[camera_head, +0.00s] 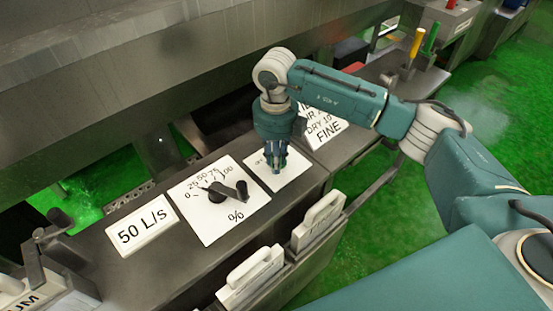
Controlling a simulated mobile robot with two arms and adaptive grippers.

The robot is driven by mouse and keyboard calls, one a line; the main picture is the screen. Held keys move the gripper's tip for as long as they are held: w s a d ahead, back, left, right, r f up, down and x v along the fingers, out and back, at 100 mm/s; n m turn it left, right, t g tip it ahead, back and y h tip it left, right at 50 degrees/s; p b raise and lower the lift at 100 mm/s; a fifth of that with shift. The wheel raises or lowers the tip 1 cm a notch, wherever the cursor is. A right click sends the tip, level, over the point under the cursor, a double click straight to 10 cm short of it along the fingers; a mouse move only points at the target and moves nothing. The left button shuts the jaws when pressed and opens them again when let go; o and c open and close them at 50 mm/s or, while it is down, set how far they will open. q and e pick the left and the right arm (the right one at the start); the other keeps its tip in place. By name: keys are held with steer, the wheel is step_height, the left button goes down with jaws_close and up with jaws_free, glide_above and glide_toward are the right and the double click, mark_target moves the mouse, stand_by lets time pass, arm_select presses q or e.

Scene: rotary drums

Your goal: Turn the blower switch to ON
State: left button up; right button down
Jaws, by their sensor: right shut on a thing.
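A white switch plate (293,176) lies on the grey console top, with part of its lettering visible at its left edge. My right gripper (276,168) points down over the middle of this plate and is shut on the switch there. The fingers hide the switch knob, so its position cannot be read. My left gripper is not in view.
Left of the plate is a percent dial (233,212) with a black lever. A "50 L/s" sign (141,222) lies beyond it, and a "FINE" sign (325,128) is on the other side. White handled plates (318,221) stand along the console's front. Yellow and green levers (417,44) rise farther back.

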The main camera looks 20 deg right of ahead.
steer(key=shift+w+r, duration=0.15)
steer(key=shift+r, duration=0.05)
steer(key=c, duration=1.6)
jaws_free()
steer(key=shift+c, duration=0.2)
steer(key=shift+o, duration=0.5)
steer(key=shift+f, duration=0.1)
step_height(320, 180, up, 12)
